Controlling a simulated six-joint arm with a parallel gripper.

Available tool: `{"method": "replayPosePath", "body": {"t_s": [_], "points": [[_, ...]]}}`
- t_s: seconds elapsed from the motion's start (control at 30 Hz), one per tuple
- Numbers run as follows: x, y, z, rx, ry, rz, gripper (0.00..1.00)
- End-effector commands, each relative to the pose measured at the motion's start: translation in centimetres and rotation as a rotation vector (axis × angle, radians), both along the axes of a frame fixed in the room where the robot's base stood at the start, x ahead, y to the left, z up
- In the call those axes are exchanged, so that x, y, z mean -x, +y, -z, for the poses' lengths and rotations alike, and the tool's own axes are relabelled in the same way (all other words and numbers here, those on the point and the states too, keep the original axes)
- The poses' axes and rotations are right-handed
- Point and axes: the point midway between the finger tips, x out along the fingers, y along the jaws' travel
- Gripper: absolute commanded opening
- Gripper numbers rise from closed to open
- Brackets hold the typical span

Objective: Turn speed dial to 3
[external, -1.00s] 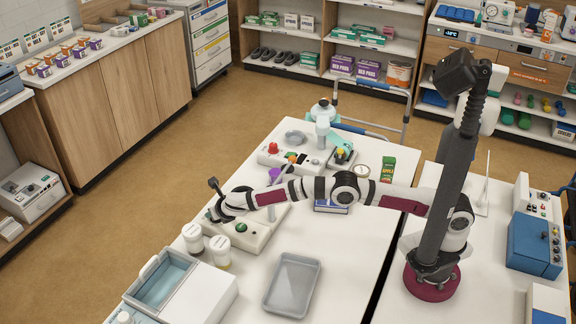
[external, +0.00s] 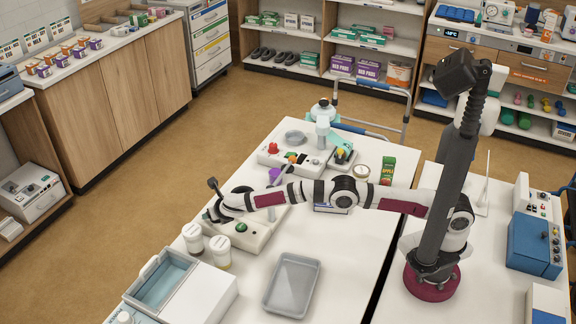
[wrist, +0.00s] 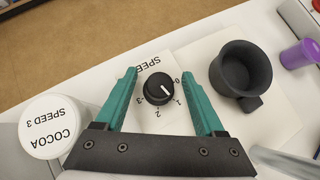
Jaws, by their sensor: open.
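The speed dial (wrist: 158,87) is a round black knob with a white pointer line, on a pale panel (wrist: 202,128) marked SPEED with 0, 1, 2 and 3. The pointer line slants toward the lower right in the wrist view, nearest the 1. My gripper (wrist: 158,75) is open, with one teal finger on each side of the dial and a gap showing to the knob. In the external view my gripper (external: 217,211) is over the white device (external: 262,229) and hides the dial. A white lid (wrist: 52,127) reads COCOA, SPEED 3.
A black cup-like holder (wrist: 241,68) stands right of the dial, with a purple item (wrist: 300,54) beyond. Two white-lidded jars (external: 220,244) stand beside the device. A green button (external: 241,227) is on the device.

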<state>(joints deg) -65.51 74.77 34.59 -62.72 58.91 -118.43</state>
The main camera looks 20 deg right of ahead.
Motion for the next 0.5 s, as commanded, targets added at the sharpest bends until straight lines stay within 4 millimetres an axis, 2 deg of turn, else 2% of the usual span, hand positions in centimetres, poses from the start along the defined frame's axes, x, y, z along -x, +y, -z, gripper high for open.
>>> {"method": "replayPosePath", "body": {"t_s": [0.13,0.23,0.5], "points": [[0.4,0.0,-0.5,0.001,0.000,-0.001,0.71],[1.5,-0.3,-1.7,0.001,0.001,-0.001,0.71],[7.3,-1.6,-7.5,-0.002,-0.001,-0.003,0.71]]}}
